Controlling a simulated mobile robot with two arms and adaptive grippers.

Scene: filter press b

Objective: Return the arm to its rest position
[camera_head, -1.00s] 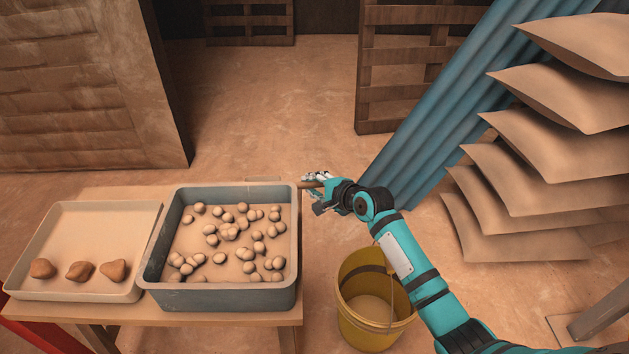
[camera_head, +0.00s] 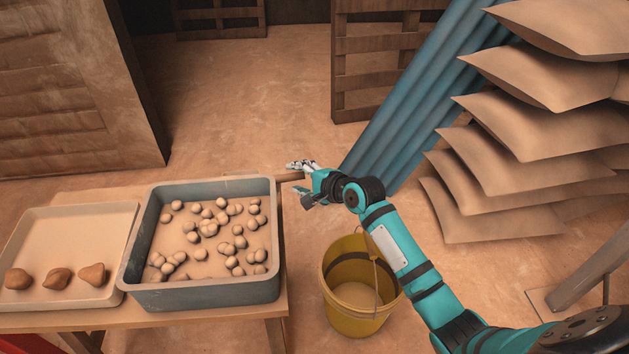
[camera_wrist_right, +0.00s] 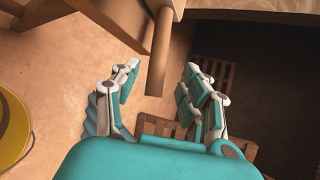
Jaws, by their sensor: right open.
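My right gripper (camera_head: 297,178) is at the right edge of the wooden table (camera_head: 190,318), with its fingers spread. In the right wrist view, the open fingers (camera_wrist_right: 160,78) stand on either side of the end of a brown wooden handle (camera_wrist_right: 161,48), with gaps on both sides. The handle (camera_head: 289,178) sticks out past the table's edge beside the grey tub (camera_head: 205,297). What it belongs to is hidden. My right arm reaches in from the lower right. My left gripper is not in view.
The tub holds several pale round lumps. A beige tray (camera_head: 70,211) with three brown lumps stands left of it. A yellow bucket (camera_head: 352,318) stands on the floor below my right arm. Blue corrugated sheets (camera_head: 400,120) and stacked sacks (camera_head: 520,120) are at right.

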